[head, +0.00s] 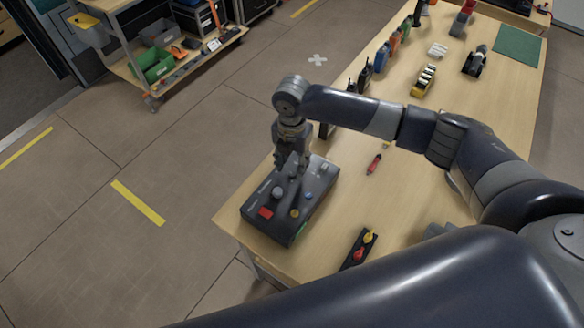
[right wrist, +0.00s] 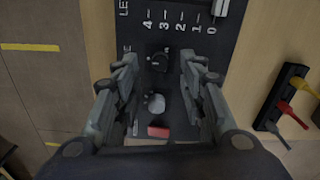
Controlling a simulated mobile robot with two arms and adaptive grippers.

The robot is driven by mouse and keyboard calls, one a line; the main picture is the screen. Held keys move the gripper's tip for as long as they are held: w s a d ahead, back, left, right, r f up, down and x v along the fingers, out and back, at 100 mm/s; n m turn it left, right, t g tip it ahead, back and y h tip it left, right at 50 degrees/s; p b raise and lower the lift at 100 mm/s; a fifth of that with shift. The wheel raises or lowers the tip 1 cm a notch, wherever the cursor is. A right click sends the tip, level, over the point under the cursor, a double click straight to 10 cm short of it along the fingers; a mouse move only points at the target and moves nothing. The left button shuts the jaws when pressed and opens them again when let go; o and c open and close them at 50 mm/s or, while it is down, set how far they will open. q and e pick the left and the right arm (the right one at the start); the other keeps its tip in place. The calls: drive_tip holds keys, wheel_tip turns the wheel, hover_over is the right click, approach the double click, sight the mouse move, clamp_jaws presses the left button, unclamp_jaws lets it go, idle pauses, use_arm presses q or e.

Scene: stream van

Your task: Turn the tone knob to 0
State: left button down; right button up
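A dark control box (head: 258,222) sits at the near left corner of the wooden table. In the right wrist view its panel (right wrist: 222,50) carries a black round knob (right wrist: 160,61) beside a label ending in "E", probably the tone knob. A grey knob (right wrist: 156,103) and a red button (right wrist: 158,131) are below it. My right gripper (head: 291,172) points down over the box. In the wrist view its open fingers (right wrist: 160,68) stand on either side of the black knob, with visible gaps. The knob's pointer is too small to read surely. My left gripper is not in view.
A slider (right wrist: 222,8) with a 0 to 4 scale lies on the same panel. A black strip (head: 358,249) with red and yellow plugs and a red tool (head: 374,164) lie nearby on the table (head: 335,215). A shelf cart (head: 190,68) stands at the back left.

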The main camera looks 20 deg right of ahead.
sight(292, 174)
wheel_tip(292, 174, up, 8)
drive_tip(key=shift+r, duration=0.2)
idle(0.5)
